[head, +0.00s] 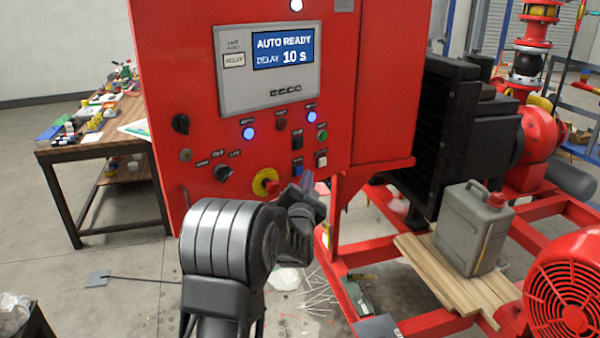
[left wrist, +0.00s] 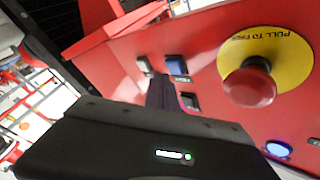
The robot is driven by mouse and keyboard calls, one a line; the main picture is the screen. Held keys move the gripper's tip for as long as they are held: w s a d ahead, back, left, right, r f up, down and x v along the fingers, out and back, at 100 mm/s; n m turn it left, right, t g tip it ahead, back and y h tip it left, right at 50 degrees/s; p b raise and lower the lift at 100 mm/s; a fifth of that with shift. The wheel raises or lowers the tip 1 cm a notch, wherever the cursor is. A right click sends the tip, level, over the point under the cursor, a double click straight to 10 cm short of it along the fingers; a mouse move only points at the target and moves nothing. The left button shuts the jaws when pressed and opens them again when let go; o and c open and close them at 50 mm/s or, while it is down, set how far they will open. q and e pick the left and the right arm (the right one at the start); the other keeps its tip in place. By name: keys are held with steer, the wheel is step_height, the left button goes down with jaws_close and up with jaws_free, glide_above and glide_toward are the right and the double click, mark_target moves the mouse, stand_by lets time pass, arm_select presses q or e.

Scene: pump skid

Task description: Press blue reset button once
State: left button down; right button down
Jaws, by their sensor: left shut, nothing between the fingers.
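The blue button (head: 297,170) sits low on the red control panel (head: 230,165), left of a white button (head: 321,159) and below a black switch (head: 297,140). My left gripper (head: 308,180) is shut and empty, just in front of and slightly below the blue button. In the left wrist view the closed fingers (left wrist: 164,92) point toward the panel close to the blue button (left wrist: 178,66) and the white button (left wrist: 145,65). I cannot tell whether the fingertips touch the panel. My right gripper is not in view.
A red emergency stop (head: 266,183) on a yellow disc is close left of my left gripper; it looms large in the left wrist view (left wrist: 250,86). The display (head: 282,50) reads "AUTO READY, DELAY 10 s". A grey jerrycan (head: 470,240) stands on planks at right.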

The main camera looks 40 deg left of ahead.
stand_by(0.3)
arm_select(q)
steer(key=d, duration=0.2)
steer(key=s+d, duration=0.1)
steer(key=d, duration=0.2)
steer(key=shift+a, duration=0.1)
stand_by(0.9)
